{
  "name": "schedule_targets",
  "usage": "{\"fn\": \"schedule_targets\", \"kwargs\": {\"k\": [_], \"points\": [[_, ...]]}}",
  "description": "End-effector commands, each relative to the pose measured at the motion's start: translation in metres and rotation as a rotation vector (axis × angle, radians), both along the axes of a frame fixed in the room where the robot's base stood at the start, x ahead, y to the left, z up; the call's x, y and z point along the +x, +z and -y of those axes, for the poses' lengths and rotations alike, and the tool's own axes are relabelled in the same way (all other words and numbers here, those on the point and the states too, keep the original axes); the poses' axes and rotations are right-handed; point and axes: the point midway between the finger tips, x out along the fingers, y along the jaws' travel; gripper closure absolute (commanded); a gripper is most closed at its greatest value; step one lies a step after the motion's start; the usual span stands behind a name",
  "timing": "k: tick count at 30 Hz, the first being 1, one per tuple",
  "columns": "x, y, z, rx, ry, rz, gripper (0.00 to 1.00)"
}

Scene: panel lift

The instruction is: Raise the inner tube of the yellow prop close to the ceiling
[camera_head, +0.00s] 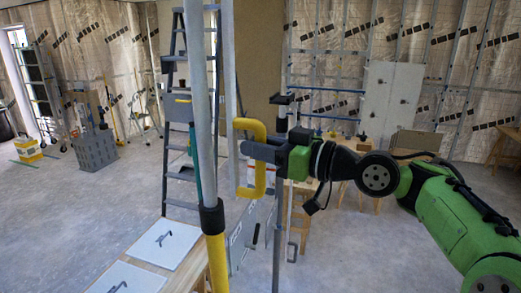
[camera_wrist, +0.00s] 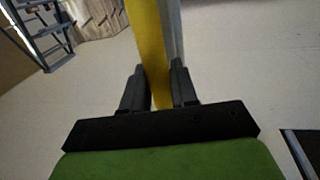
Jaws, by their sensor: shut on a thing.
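A yellow prop (camera_head: 216,262) stands upright in front of me in the head view. Its yellow lower tube ends in a black collar (camera_head: 211,218), and a grey inner tube (camera_head: 199,100) runs from there up out of the picture. A yellow D-shaped handle (camera_head: 262,180) sits on a second grey tube (camera_head: 229,70) just right of it. How the two tubes join I cannot tell. My gripper (camera_head: 252,150) is shut around the handle's upright bar. In the wrist view the yellow bar (camera_wrist: 148,40) passes between both fingers, with a grey tube (camera_wrist: 172,30) beside it.
A stepladder (camera_head: 180,110) stands behind the prop. White panels (camera_head: 165,240) lie on a wooden bench at the lower left. A grey crate (camera_head: 96,150) and a yellow bucket (camera_head: 28,150) stand at far left. Open floor lies between. The ceiling is out of view.

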Motion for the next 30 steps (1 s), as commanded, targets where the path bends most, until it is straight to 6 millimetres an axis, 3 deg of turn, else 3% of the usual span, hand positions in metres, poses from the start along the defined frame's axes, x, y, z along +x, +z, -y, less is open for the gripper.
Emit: {"fn": "schedule_targets", "kwargs": {"k": [7,8,11,23,26,30], "points": [[0.0,0.0,0.0,-0.001,-0.002,0.003,1.0],[0.0,0.0,0.0,-0.001,-0.002,0.003,0.69],[0.0,0.0,0.0,-0.001,-0.001,0.002,0.54],[0.0,-0.001,0.002,-0.002,-0.002,-0.001,0.54],[-0.004,-0.002,0.013,-0.002,-0.007,0.0,0.54],[-0.021,-0.004,0.044,-0.003,-0.011,0.001,0.54]]}}
